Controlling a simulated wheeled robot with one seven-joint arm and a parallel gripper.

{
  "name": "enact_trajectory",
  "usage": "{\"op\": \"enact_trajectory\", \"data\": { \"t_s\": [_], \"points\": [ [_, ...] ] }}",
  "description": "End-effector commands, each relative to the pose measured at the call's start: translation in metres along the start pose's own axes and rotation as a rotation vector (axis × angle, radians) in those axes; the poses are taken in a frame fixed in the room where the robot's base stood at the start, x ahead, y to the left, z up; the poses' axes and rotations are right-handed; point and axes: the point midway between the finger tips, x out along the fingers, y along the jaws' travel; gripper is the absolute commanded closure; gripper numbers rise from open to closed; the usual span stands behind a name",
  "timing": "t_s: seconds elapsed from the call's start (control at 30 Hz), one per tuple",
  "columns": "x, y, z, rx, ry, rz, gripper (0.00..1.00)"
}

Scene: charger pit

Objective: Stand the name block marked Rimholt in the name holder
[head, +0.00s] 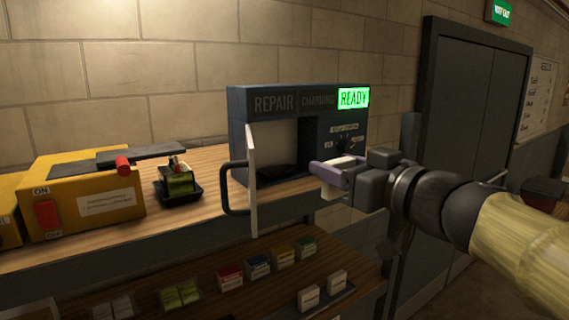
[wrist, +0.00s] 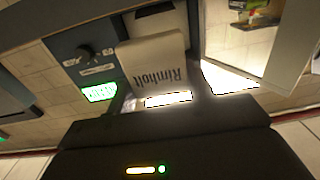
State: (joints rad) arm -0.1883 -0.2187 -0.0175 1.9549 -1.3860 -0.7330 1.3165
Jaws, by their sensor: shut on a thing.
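My gripper (head: 335,172) is shut on the cream name block marked Rimholt (wrist: 154,58), in front of the right side of the charger cabinet (head: 240,103). In the wrist view the block's lettering reads upside down, and the cabinet's front is close behind it. In the head view the block is mostly hidden by the gripper; a pale edge shows between the fingers. I cannot make out the name holder for certain in either view. I cannot tell whether the block touches the cabinet.
The cabinet's door (head: 252,182) stands open at left, with a dark handle. The READY sign (head: 353,98) is lit green. A yellow switch box (head: 75,195) and a small black tray (head: 180,192) stand left. Several small blocks lie on the lower shelf (head: 215,312).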

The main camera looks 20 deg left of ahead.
Motion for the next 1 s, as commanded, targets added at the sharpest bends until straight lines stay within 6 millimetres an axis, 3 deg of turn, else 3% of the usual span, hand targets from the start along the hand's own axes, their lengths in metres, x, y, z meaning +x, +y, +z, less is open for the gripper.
{"op": "enact_trajectory", "data": {
  "t_s": [0.03, 0.13, 0.57, 1.0],
  "points": [
    [-0.008, -0.006, -0.013, -0.005, 0.004, 0.011, 0.70],
    [-0.015, -0.012, -0.022, -0.001, 0.001, 0.025, 0.70],
    [-0.009, -0.012, -0.022, 0.005, -0.002, 0.028, 0.70],
    [0.080, -0.010, -0.023, 0.007, -0.003, 0.023, 0.70]
  ]
}}
